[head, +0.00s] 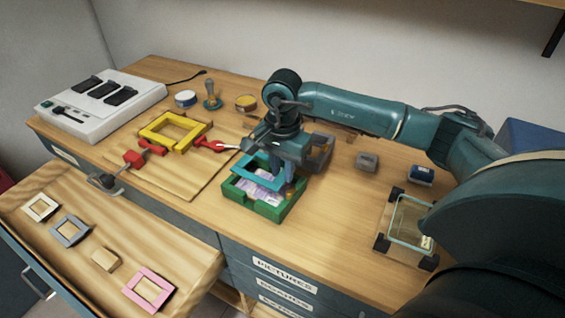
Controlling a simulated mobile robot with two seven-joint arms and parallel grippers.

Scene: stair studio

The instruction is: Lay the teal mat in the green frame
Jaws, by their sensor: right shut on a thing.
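The teal mat (243,170), a flat piece with a window opening, is over the green frame (266,211), close to its rim and slightly tilted. The green frame lies on the bench top with a purplish picture (258,191) inside it. My right gripper (284,181) points down over the frame's right part and is shut on the mat's right side. The gripper and arm hide part of the mat and the frame's back right. I cannot tell whether the mat touches the frame. My left gripper is not in view.
A yellow frame (160,143) lies on a board at left, near red-handled tools (134,158). An open drawer (150,235) at front holds small frames, one pink (150,288). A glass piece with dark corners (408,224) lies at right. A white machine (100,104) stands back left.

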